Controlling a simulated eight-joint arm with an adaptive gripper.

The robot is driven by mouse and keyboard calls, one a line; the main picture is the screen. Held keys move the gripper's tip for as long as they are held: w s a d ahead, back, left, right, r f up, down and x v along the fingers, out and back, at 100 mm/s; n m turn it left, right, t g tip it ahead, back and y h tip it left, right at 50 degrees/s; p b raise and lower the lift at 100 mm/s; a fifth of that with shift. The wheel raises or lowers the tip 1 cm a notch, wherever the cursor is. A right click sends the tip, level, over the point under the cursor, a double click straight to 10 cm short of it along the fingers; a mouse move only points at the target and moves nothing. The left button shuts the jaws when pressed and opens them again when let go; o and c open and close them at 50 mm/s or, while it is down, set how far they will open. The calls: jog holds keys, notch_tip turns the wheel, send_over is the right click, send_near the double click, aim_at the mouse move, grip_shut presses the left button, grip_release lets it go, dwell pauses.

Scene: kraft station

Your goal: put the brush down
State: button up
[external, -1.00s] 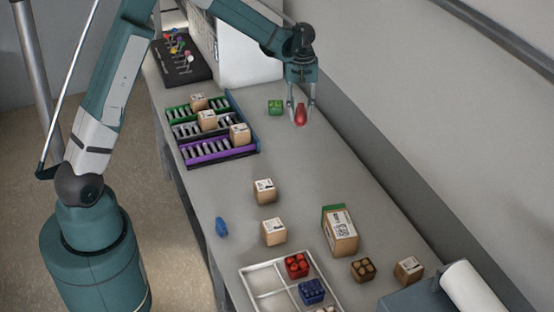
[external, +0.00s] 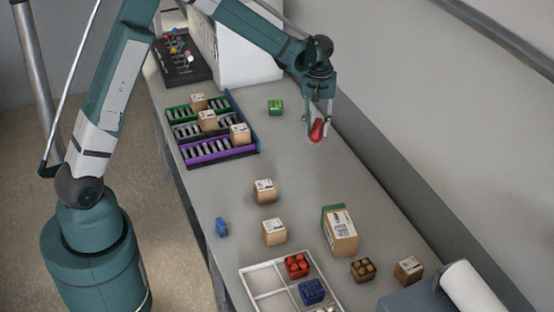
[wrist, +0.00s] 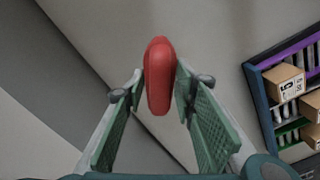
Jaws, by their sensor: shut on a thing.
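The brush (external: 317,131) shows as a small, smooth, elongated red thing with a rounded end. My gripper (external: 318,122) points down over the far right part of the table and is shut on the brush. In the wrist view the red brush (wrist: 159,78) sits between the two green finger pads, with its long side running away from the palm. The brush hangs near the tabletop; I cannot tell whether it touches it. No bristles can be made out.
A sorting rack (external: 213,158) with cartons stands farther left. Cartons, a blue thing (external: 221,227) and a white divided tray (external: 262,268) lie nearer the camera. Bare table surrounds the gripper; the wall is close on its right.

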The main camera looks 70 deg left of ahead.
jog(key=s+d+m, duration=0.1)
jog(key=d+m, duration=0.1)
jog(key=d, duration=1.2)
jog(key=shift+d, duration=0.4)
jog(key=shift+f, duration=3.05)
jog(key=shift+f, duration=1.9)
jog(key=shift+f+b, duration=0.1)
jog(key=shift+b, duration=0.2)
jog(key=o, duration=0.5)
jog(key=shift+f, duration=0.1)
jog(key=o, duration=0.5)
jog(key=shift+c, duration=0.2)
